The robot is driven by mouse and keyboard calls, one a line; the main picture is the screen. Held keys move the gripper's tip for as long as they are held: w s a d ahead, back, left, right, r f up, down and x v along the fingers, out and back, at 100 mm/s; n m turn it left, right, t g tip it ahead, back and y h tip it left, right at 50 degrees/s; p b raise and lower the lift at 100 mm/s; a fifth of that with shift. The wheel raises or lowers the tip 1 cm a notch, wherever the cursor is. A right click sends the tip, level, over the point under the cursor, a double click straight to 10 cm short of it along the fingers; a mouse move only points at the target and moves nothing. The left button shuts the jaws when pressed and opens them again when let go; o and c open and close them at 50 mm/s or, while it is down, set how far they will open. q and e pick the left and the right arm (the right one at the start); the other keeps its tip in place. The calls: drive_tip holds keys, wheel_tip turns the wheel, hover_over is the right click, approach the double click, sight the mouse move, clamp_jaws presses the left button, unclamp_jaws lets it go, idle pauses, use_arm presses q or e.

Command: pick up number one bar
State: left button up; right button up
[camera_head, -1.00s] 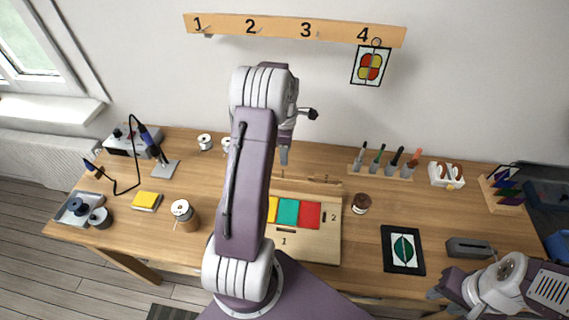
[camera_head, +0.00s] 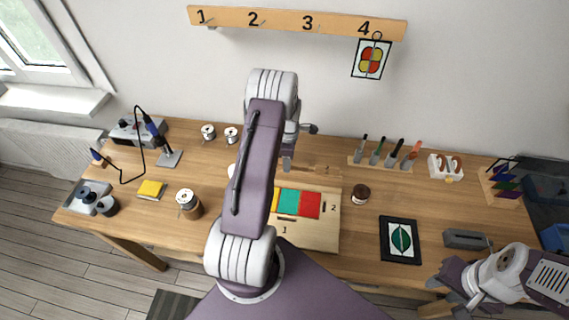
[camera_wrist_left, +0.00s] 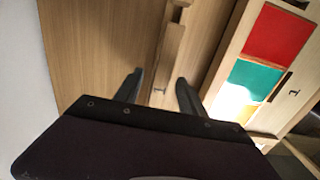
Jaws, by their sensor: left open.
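My left gripper (camera_head: 288,165) hangs over the back of the desk, behind the numbered board (camera_head: 320,238); its fingers are partly hidden by my arm. In the left wrist view my left gripper (camera_wrist_left: 158,92) is open and empty. A narrow wooden bar (camera_wrist_left: 170,58) with a small dark mark lies between and beyond its fingertips. No number is legible on this bar. The board holds red (camera_head: 309,205), teal (camera_head: 288,202) and yellow pieces, with "1" on its front edge and "2" at its right. My right gripper (camera_head: 448,290) is low at the right, its jaw opening unclear.
A numbered wall rail (camera_head: 290,22) hangs above.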

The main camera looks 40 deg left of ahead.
use_arm(q)
drive_tip(key=shift+s+d+r, duration=0.1)
drive_tip(key=shift+s+d, duration=0.05)
drive_tip(key=shift+f, duration=0.3)
idle(0.3)
clamp_jaws()
